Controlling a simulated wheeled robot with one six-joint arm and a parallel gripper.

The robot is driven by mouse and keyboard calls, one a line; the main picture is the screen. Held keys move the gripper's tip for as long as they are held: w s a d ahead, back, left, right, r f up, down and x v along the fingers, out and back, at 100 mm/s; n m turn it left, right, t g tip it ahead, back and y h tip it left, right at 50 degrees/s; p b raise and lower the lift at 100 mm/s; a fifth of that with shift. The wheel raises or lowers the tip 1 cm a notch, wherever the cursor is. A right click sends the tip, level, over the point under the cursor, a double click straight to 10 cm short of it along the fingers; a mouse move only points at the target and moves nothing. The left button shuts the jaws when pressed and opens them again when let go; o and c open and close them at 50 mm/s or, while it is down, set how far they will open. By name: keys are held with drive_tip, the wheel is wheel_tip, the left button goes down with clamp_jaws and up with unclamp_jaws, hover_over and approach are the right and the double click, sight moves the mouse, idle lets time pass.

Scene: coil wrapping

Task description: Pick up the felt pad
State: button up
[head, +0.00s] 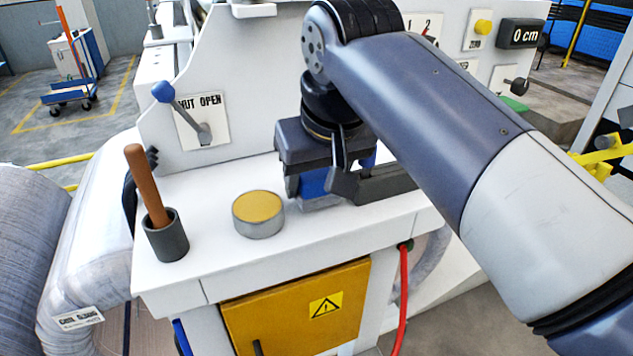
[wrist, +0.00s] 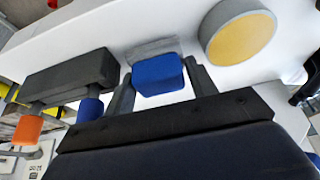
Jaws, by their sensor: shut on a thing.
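The felt pad appears as a blue block (wrist: 158,75) on a light grey base (wrist: 150,48) in the wrist view. In the head view its blue part (head: 313,184) shows below my gripper (head: 318,180), partly hidden by the fingers. My gripper's two fingers stand on either side of the blue block in the wrist view (wrist: 160,85), shut on it. The grey base is at or very near the white counter top (head: 225,268); I cannot tell whether it touches.
A round grey tin with a yellow top (head: 258,214) stands just left of my gripper. Further left is a dark cup (head: 166,238) with a brown handle (head: 147,185). A dark holder (head: 392,184) lies to the right. A blue-knobbed lever (head: 163,92) is on the panel behind.

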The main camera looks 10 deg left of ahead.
sight(317, 173)
wheel_tip(317, 173, up, 9)
idle(0.5)
